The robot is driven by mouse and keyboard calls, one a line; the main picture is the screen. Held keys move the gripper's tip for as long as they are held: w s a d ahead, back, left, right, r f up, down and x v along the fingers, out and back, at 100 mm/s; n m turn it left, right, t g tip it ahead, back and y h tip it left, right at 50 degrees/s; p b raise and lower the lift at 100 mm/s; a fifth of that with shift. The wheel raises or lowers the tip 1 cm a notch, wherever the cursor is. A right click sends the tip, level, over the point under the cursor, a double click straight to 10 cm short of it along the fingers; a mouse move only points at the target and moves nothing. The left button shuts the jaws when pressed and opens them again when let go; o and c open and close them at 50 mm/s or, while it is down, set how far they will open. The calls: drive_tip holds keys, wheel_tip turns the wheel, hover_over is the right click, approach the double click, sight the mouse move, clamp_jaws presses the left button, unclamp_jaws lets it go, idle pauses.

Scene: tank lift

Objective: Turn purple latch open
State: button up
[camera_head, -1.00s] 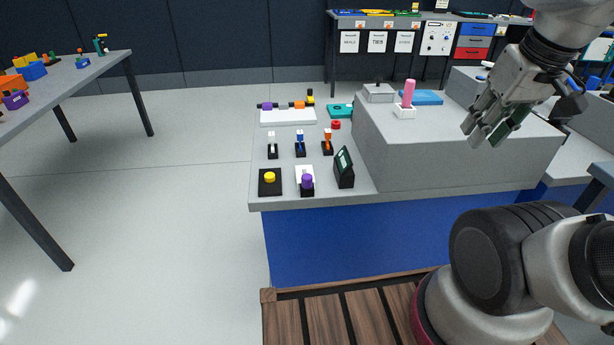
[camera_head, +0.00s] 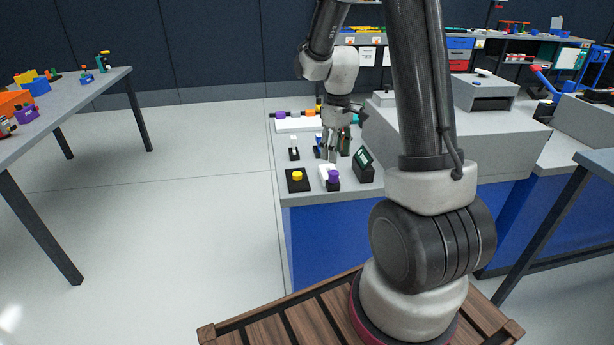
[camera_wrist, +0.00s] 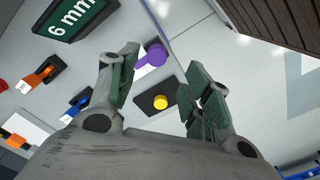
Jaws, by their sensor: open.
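The purple latch (camera_head: 333,176) is a purple knob on a white and black base near the front of the grey bench. It also shows in the wrist view as a purple lever (camera_wrist: 154,56), just beyond the left finger's tip. My gripper (camera_head: 331,155) hangs fingers down over the bench, behind the purple latch in the head view. In the wrist view my gripper (camera_wrist: 165,82) has its two green-padded fingers spread with nothing between their pads. I cannot tell the exact height gap from the fingertips to the latch.
A yellow button (camera_head: 297,176) on a black base sits left of the latch. A dark display (camera_head: 364,162) stands to its right and reads 6 mm in the wrist view. A white-handled switch (camera_head: 293,147) and other switches stand behind. A raised grey block (camera_head: 440,140) borders the right.

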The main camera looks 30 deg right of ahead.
sight(334, 172)
drive_tip(key=shift+w+d+f+n, duration=0.1)
drive_tip(key=shift+w+f+n, duration=0.1)
drive_tip(key=shift+n, duration=0.3)
wheel_tip(334, 172, down, 8)
drive_tip(key=shift+r, duration=0.25)
drive_tip(key=c, duration=1.1)
